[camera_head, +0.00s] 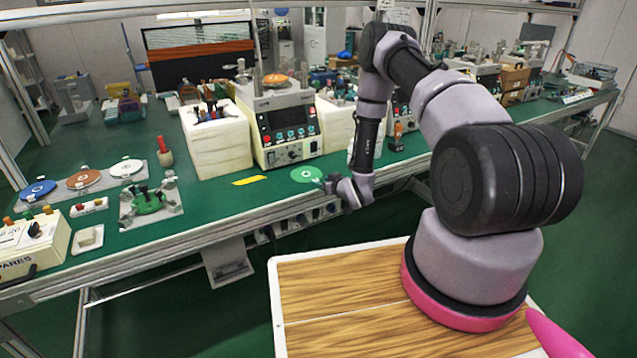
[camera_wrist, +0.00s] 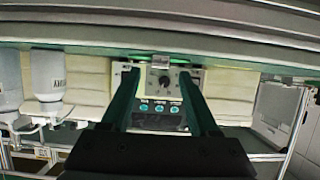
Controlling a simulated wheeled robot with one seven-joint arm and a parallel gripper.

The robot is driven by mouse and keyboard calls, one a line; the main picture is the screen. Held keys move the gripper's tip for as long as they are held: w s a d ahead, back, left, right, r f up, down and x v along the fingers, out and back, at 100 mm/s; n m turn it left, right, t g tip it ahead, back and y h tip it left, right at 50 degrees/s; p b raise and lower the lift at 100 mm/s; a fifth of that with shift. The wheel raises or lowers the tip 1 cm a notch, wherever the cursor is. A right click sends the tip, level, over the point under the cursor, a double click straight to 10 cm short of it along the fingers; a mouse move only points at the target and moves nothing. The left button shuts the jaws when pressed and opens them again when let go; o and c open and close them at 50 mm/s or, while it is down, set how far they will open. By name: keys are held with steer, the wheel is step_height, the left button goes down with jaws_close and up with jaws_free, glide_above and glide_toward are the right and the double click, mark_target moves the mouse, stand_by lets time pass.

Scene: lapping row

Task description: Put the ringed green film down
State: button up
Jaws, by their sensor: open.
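The green film (camera_head: 306,174) is a bright green disc with a pale mark at its middle. It appears to lie flat on the dark green bench top (camera_head: 225,205), in front of the grey machine. My gripper (camera_head: 326,184) is at the film's right edge, low over the bench's front. In the wrist view my gripper (camera_wrist: 165,80) has its two dark fingers apart with nothing visible between them. A thin bright green strip (camera_wrist: 160,58) beyond the tips seems to be the film seen edge-on. I cannot tell whether a finger touches it.
The grey lapping machine (camera_head: 288,125) stands behind the film, with a cream block (camera_head: 216,140) to its left. A yellow strip (camera_head: 249,180) lies left of the film. Blue, orange and white discs (camera_head: 84,179) sit on a plate farther left. A white bottle (camera_head: 352,150) stands behind my wrist.

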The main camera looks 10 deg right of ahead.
steer(key=v, duration=0.9)
steer(key=w+d+r+m+g+h, duration=0.1)
steer(key=w+d+r, duration=0.15)
steer(key=r, duration=0.55)
steer(key=w+d+r+h, duration=0.2)
steer(key=w+r, duration=0.1)
steer(key=r, duration=0.5)
steer(key=s+d+r+m+g+h, duration=0.1)
steer(key=s+d+r+m+g, duration=0.15)
steer(key=r, duration=1.25)
steer(key=s+a+r+m, duration=0.1)
steer(key=s+r+m, duration=0.1)
steer(key=s+r, duration=0.95)
steer(key=s+a+r+m+g+y, duration=0.1)
steer(key=s+a+r, duration=0.1)
steer(key=s, duration=0.8)
steer(key=s+a+r+m+g+y, duration=0.1)
steer(key=s+r, duration=0.4)
steer(key=s, duration=0.5)
steer(key=shift+a, duration=0.6)
steer(key=shift+w+g, duration=0.1)
steer(key=shift+g, duration=0.15)
